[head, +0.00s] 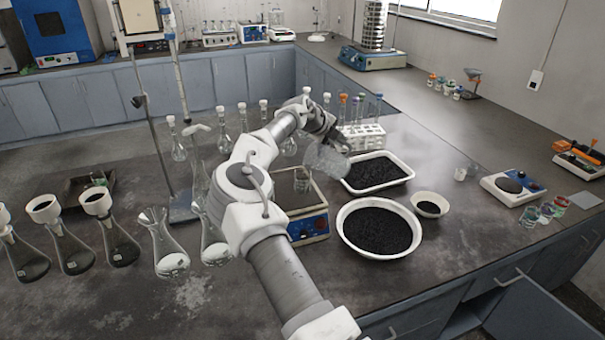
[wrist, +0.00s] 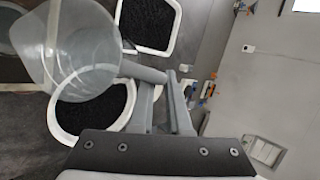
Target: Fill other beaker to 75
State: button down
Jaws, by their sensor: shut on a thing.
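My gripper (head: 335,138) is shut on a translucent beaker (head: 326,161) and holds it tilted in the air, above and right of the balance. In the wrist view the held beaker (wrist: 82,48) fills the upper left, beside my gripper's fingers (wrist: 165,95). It looks hazy; I cannot tell whether it holds anything.
A round white bowl (head: 346,238) of black granules, a white tray (head: 409,174) of granules and a small bowl (head: 443,208) lie to the right. A test-tube rack (head: 374,137) stands behind. Several flasks (head: 168,262) crowd the left; the bench front right is clear.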

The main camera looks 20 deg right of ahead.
aim_at(349, 146)
jog(key=shift+w+a+r+n+h+p, duration=0.1)
jog(key=shift+a+r+n+h+p, duration=0.2)
jog(key=shift+a+r+h, duration=0.7)
dwell(5.1)
jog(key=d+f+y, duration=0.1)
jog(key=d+f+m+y, duration=0.1)
jog(key=d+f+y, duration=0.1)
jog(key=shift+s+d, duration=0.2)
jog(key=shift+w+a+f+y, duration=0.1)
jog(key=shift+f+y, duration=0.3)
jog(key=shift+d+f+y, duration=0.3)
jog(key=shift+d+f, duration=0.05)
jog(key=shift+d, duration=0.05)
jog(key=shift+d+m+y+p, duration=0.3)
jog(key=shift+d+y+p, duration=0.1)
jog(key=shift+d+p, duration=0.2)
jog(key=d+f+m+y+p, duration=0.1)
jog(key=d+f+y+p, duration=0.4)
jog(key=y, duration=0.1)
jog(key=shift+s+d+f, duration=0.15)
jog(key=shift+s+d, duration=0.2)
jog(key=shift+s, duration=0.05)
